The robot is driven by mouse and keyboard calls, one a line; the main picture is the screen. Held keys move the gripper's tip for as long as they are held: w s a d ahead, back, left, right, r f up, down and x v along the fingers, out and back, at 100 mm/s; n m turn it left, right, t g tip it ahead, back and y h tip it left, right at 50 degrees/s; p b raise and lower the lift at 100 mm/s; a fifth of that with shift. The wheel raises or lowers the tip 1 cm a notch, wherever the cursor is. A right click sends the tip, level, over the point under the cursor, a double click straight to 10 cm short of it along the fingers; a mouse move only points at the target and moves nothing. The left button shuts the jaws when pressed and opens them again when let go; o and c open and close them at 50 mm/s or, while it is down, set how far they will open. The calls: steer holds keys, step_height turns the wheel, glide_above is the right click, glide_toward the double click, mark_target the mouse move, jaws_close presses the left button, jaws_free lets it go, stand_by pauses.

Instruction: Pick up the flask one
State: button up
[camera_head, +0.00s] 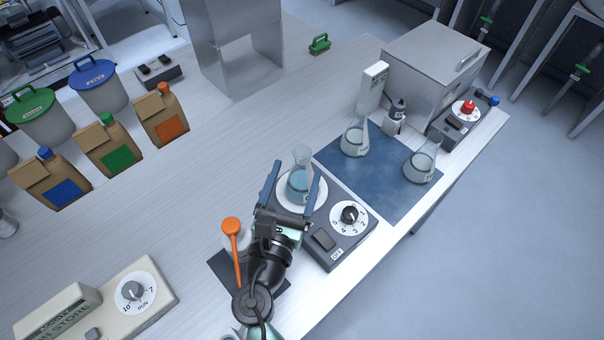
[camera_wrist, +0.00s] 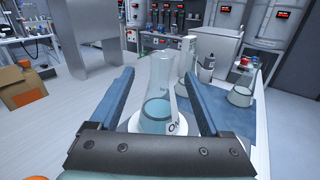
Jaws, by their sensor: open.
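A clear conical flask (camera_head: 299,183) with blue liquid stands upright on the round white plate of a dark grey stirrer (camera_head: 325,256). My gripper (camera_head: 289,182) is open, with one finger on each side of this flask. A gap shows between the flask and each finger in the wrist view. Two more flasks stand on the blue mat, one at the back left (camera_head: 354,141) and one at the right (camera_head: 421,164). Both hold pale liquid.
The blue mat (camera_head: 385,196) lies right of the stirrer. Behind it stand a grey metal box (camera_head: 425,75), a small dark-capped bottle (camera_head: 396,118) and a device with a red knob (camera_head: 455,124). The table's middle left is clear.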

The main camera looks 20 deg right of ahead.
mark_target(299, 164)
steer(key=x, duration=0.3)
steer(key=p+x, duration=0.1)
steer(key=shift+w+d+r, duration=0.2)
steer(key=shift+r, duration=0.1)
jaws_close()
stand_by(1.1)
